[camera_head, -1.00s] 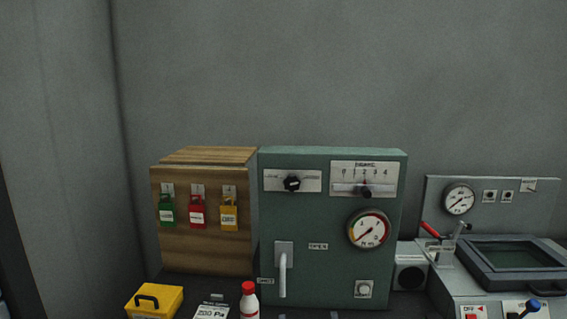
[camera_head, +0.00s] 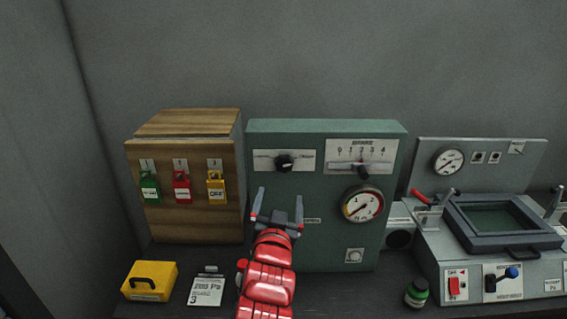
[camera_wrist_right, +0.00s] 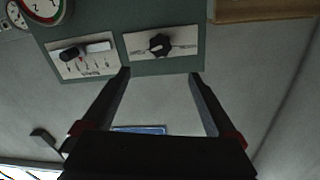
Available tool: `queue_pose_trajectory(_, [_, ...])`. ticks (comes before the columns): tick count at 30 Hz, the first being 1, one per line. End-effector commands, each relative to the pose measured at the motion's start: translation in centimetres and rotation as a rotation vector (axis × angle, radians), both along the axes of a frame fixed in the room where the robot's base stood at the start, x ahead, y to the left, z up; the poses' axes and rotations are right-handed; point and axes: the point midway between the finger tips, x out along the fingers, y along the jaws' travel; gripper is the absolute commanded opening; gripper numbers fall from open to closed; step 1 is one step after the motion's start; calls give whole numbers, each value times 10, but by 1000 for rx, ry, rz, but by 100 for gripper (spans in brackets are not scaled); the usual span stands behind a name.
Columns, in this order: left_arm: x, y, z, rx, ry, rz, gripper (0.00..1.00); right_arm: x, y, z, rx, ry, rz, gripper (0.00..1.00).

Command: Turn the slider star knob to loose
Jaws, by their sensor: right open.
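A black star knob (camera_head: 284,162) sits on a pale plate at the upper left of the green panel (camera_head: 320,235); its plate markings are too small to read. It also shows in the right wrist view (camera_wrist_right: 159,44). To its right is a slider with a dark knob (camera_head: 362,170) under a 0 to 4 scale; the wrist view shows the slider plate upside down. My red right gripper (camera_head: 280,197) is open and empty, its fingertips below the star knob in the head view. In the wrist view the knob lies beyond the gap between them. My left gripper is not in view.
A round gauge (camera_head: 362,204) and a button (camera_head: 354,256) are on the panel.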

Motion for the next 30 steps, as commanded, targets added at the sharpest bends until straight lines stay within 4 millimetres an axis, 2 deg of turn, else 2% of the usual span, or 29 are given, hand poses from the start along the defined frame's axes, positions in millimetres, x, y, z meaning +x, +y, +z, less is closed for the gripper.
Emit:
queue_pose_trajectory(1, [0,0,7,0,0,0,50,9,-2,4,-4,0,-4,93])
queue_pose_trajectory(21, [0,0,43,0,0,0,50,111,-9,6,-7,-6,-2,93])
queue_pose_trajectory(30, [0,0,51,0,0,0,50,139,-9,2,-3,-3,1,93])
